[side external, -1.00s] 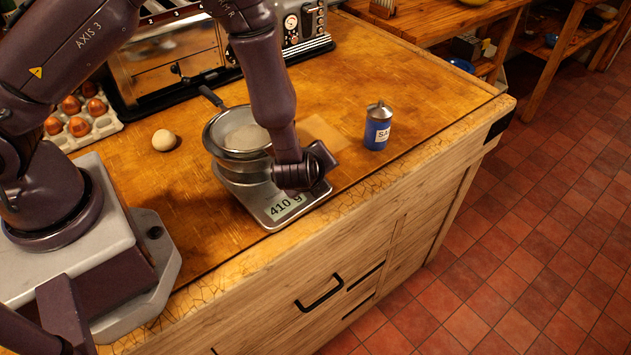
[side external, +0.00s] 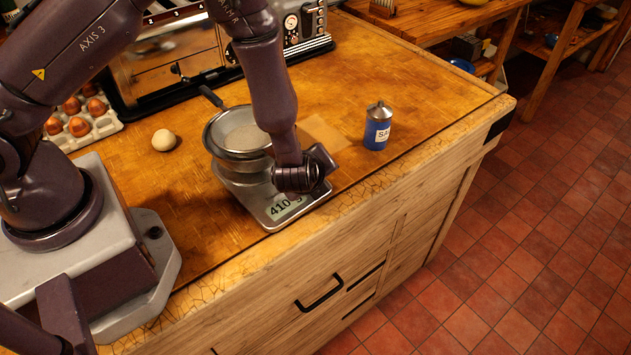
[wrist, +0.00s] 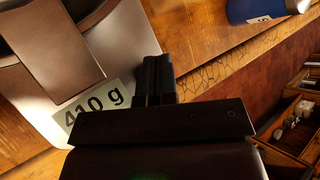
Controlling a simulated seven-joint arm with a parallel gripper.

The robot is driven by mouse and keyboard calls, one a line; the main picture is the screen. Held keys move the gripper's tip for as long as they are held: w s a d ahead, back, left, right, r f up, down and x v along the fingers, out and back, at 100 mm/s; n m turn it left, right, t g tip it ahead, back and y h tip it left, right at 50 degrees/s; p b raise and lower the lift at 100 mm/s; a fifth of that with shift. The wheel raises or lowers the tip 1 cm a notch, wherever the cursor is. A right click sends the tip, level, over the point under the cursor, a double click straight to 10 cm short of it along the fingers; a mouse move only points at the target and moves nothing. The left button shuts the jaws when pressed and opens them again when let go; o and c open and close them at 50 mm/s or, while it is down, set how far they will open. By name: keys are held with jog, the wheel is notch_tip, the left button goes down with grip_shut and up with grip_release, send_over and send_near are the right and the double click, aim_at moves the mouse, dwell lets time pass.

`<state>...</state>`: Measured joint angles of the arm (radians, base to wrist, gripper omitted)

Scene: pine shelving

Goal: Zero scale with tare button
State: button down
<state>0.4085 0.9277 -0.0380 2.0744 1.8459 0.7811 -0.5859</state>
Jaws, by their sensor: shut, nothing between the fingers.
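The kitchen scale (side external: 268,222) sits near the counter's front edge, and its display (side external: 288,205) reads 410 g. It also shows in the wrist view (wrist: 118,48), with the display (wrist: 92,105) partly covered by my gripper. A metal bowl with a sieve (side external: 228,148) of pale powder stands on the scale. My gripper (wrist: 157,62) is shut and empty, its fingertips over the scale's edge beside the display. I cannot tell whether they touch it. In the side view my wrist hides the fingers and the scale's right part. I cannot make out the tare button.
A blue salt tin (side external: 377,128) stands to the right. A metal appliance (side external: 180,65) stands behind. The counter (side external: 440,95) at the back right is clear.

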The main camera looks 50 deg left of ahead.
jog(key=shift+f, duration=0.5)
dwell(0.6)
dwell(0.3)
jog(key=shift+r, duration=0.8)
jog(key=shift+r, duration=0.1)
jog(key=shift+r, duration=2.4)
